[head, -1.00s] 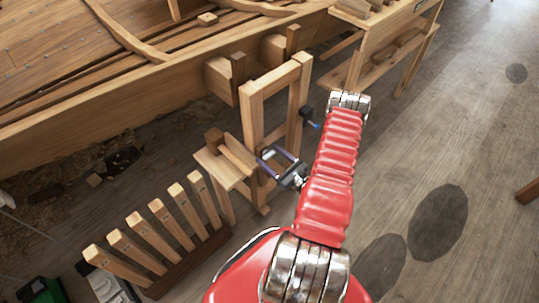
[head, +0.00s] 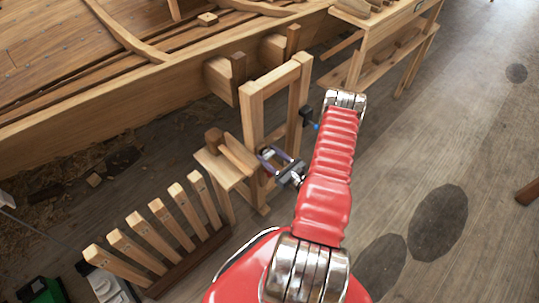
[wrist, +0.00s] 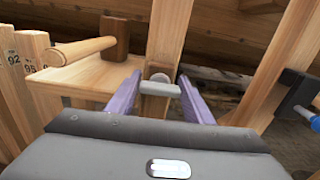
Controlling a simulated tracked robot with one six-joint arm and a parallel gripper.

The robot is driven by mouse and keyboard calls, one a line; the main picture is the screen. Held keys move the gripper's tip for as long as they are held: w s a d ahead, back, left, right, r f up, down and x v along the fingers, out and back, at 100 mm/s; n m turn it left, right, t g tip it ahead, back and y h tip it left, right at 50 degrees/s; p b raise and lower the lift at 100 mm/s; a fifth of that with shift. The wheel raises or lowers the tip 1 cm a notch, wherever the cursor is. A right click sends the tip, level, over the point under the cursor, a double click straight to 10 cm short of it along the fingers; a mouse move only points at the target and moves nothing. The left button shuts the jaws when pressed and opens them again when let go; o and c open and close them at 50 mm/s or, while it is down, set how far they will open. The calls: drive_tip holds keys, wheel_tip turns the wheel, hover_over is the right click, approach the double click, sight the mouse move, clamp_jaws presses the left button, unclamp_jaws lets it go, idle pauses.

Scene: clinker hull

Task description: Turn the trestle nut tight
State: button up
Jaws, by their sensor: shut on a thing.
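The trestle (head: 250,120) is an upright wooden frame beside the hull; its post (wrist: 170,35) rises ahead in the wrist view. The trestle nut (wrist: 160,89) shows there as a short grey bar lying crosswise, in front of a round end at the foot of the post. My gripper (head: 269,160) is at the trestle's lower part in the head view. In the wrist view its two purple fingers (wrist: 159,96) stand either side of the nut and are shut on its ends. The nut's thread is hidden.
A wooden mallet (wrist: 117,40) lies on a small ledge (wrist: 85,75) left of the post. A dark clamp-like part (wrist: 295,92) is on the right post. A rack of wooden slats (head: 165,225) stands at lower left.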

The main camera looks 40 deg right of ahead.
drive_tip(key=shift+c, duration=0.3)
drive_tip(key=shift+n, duration=1.2)
drive_tip(key=o, duration=1)
drive_tip(key=shift+o, duration=0.2)
drive_tip(key=s, duration=1.3)
drive_tip(key=shift+s+d, duration=0.15)
drive_tip(key=shift+s, duration=0.25)
